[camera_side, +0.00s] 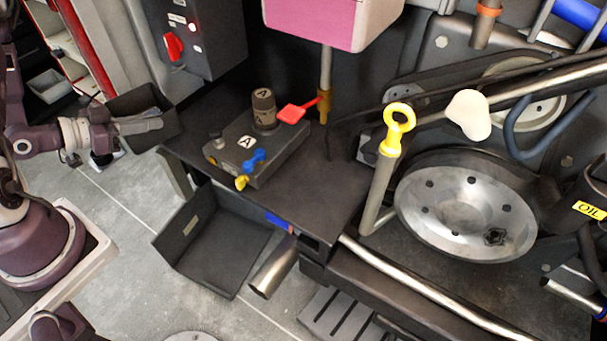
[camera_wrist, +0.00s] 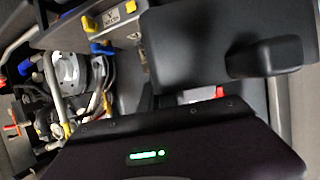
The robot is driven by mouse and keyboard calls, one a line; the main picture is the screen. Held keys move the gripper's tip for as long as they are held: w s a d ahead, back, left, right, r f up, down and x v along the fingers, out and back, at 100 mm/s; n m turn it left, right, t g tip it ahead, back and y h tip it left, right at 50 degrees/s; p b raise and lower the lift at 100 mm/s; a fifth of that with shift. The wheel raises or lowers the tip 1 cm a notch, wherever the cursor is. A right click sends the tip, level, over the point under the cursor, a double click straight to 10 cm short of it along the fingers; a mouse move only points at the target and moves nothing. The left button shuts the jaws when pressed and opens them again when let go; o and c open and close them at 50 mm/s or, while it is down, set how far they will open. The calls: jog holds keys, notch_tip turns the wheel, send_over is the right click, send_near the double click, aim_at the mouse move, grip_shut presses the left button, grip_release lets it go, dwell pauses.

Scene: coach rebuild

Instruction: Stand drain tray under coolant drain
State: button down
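A wide, low dark tray (camera_side: 212,258) with a pale label on its wall stands on the floor below the bench in the side view. A metal pipe (camera_side: 273,272) with its open end down lies just right of it; blue shows above the pipe. I cannot tell whether it is the coolant drain. My gripper (camera_side: 150,125) is at the left, its pale finger overlapping a black open box (camera_side: 142,103). Whether it grips the box is unclear. In the wrist view, a dark panel (camera_wrist: 200,35) and a black block (camera_wrist: 265,58) fill the right; what they belong to is unclear.
The bench (camera_side: 308,195) carries a block marked A (camera_side: 232,155), with a red lever (camera_side: 297,111) behind it. A pink tank (camera_side: 325,18) hangs above. A yellow-ringed tube (camera_side: 385,165) and round metal cover (camera_side: 465,205) stand right. Floor left of the tray is clear.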

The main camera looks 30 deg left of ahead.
jog(key=w+d+r+h, duration=0.1)
jog(key=w+d+r, duration=0.4)
jog(key=d+r, duration=0.25)
jog(key=w+d+r, duration=0.5)
jog(key=d+r, duration=0.2)
jog(key=r, duration=0.2)
jog(key=w+d+f+m+g+h, duration=0.1)
jog(key=w+d+f+m, duration=0.1)
jog(key=d+f, duration=0.6)
jog(key=w+d+f+m+h, duration=0.1)
jog(key=d+f, duration=0.5)
jog(key=f, duration=0.4)
jog(key=w+d+f+n+t+y, duration=0.1)
jog(key=w+d+n+y, duration=0.6)
jog(key=d, duration=0.4)
jog(key=shift+m+h, duration=0.4)
jog(key=shift+m, duration=0.2)
jog(key=f, duration=1)
jog(key=shift+w+a+f, duration=0.1)
jog(key=shift+w, duration=0.3)
